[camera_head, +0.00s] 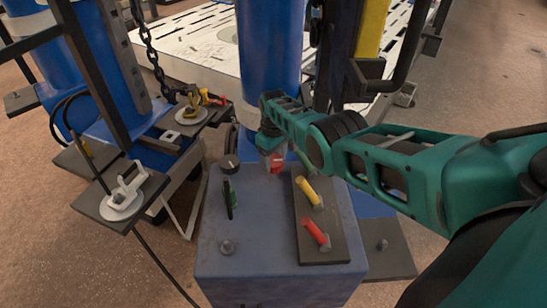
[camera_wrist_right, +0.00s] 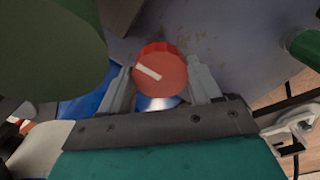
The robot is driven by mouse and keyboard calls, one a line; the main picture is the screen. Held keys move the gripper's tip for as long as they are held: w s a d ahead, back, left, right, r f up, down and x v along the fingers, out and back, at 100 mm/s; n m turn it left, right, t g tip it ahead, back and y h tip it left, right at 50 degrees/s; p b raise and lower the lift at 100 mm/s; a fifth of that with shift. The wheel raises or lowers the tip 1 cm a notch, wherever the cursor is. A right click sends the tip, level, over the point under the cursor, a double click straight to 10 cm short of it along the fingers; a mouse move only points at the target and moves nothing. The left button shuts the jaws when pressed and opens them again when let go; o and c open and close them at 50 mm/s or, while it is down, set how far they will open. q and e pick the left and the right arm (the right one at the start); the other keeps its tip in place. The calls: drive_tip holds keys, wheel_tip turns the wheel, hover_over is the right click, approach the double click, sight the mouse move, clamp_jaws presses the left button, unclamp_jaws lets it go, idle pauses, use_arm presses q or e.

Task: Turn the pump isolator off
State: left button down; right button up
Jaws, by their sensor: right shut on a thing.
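A round red knob (camera_head: 277,163) sits at the back of the blue-grey box (camera_head: 235,260). In the right wrist view the red knob (camera_wrist_right: 163,66) bears a white line that slants down to the right. My right gripper (camera_head: 271,155) reaches down over the box's back edge, with its fingers on either side of the knob and shut on it. The fingers also show in the right wrist view (camera_wrist_right: 160,84). No label shows which control is the pump isolator. My left gripper is not in view.
A dark plate (camera_head: 325,250) on the box carries a yellow lever (camera_head: 309,191) and a red lever (camera_head: 316,233). A blue column (camera_head: 268,50) rises behind the box.

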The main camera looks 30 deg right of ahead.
sight(273, 160)
drive_tip(key=o, duration=1.1)
drive_tip(key=shift+c, duration=0.2)
drive_tip(key=shift+r, duration=0.1)
drive_tip(key=shift+r+p, duration=0.25)
drive_tip(key=shift+p, duration=0.05)
use_arm(q)
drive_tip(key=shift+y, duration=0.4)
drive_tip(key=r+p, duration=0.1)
drive_tip(key=p, duration=0.1)
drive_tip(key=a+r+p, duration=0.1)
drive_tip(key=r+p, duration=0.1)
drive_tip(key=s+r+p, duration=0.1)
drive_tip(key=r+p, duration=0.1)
drive_tip(key=p, duration=0.1)
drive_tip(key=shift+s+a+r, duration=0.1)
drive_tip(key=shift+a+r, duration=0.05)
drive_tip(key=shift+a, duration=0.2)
use_arm(e)
wheel_tip(273, 160, up, 12)
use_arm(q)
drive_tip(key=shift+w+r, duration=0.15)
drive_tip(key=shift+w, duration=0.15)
use_arm(e)
drive_tip(key=shift+r, duration=0.1)
